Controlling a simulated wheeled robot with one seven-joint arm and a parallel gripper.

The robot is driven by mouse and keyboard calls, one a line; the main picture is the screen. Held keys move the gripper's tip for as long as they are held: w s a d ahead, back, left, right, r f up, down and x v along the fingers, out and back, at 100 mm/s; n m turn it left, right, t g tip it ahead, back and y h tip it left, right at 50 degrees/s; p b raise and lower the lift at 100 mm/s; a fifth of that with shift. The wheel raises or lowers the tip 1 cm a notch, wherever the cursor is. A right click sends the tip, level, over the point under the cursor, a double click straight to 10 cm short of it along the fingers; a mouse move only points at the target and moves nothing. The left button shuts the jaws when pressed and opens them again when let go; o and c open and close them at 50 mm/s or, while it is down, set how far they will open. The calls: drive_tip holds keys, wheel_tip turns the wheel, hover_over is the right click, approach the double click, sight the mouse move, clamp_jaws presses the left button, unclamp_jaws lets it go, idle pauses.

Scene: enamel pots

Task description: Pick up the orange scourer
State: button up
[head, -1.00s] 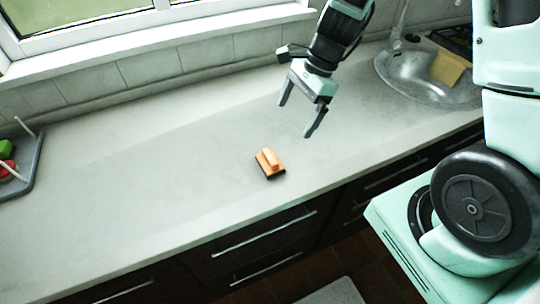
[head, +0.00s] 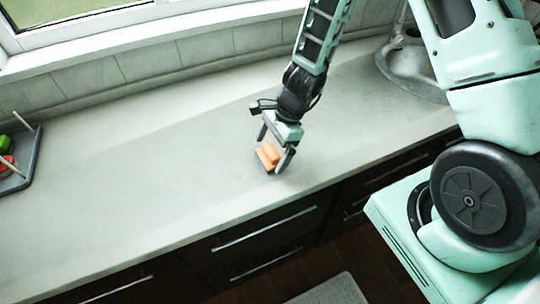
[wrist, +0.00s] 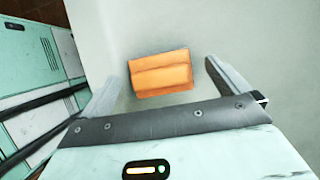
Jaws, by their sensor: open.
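The orange scourer (head: 267,156) lies on the grey countertop near its front edge, an orange block with a raised ridge. In the wrist view the scourer (wrist: 161,74) shows between and a little beyond the two fingers. My gripper (head: 274,148) is open and reaches down over the scourer, with one finger on each side in the head view. It also shows in the wrist view (wrist: 166,72) with its fingers spread wider than the scourer. I cannot tell whether a finger touches it.
The countertop (head: 150,170) is clear to the left. A dark tray (head: 32,165) with green and red things stands at the far left. A metal sink (head: 405,70) is at the back right, partly hidden by my arm. Drawers with handles (head: 265,230) lie below the front edge.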

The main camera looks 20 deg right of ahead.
sight(270, 150)
drive_tip(key=shift+a+f, duration=0.15)
drive_tip(key=shift+f, duration=0.45)
drive_tip(key=c, duration=1)
wheel_tip(270, 150, up, 10)
drive_tip(key=shift+r+p, duration=0.1)
drive_tip(key=shift+p, duration=0.75)
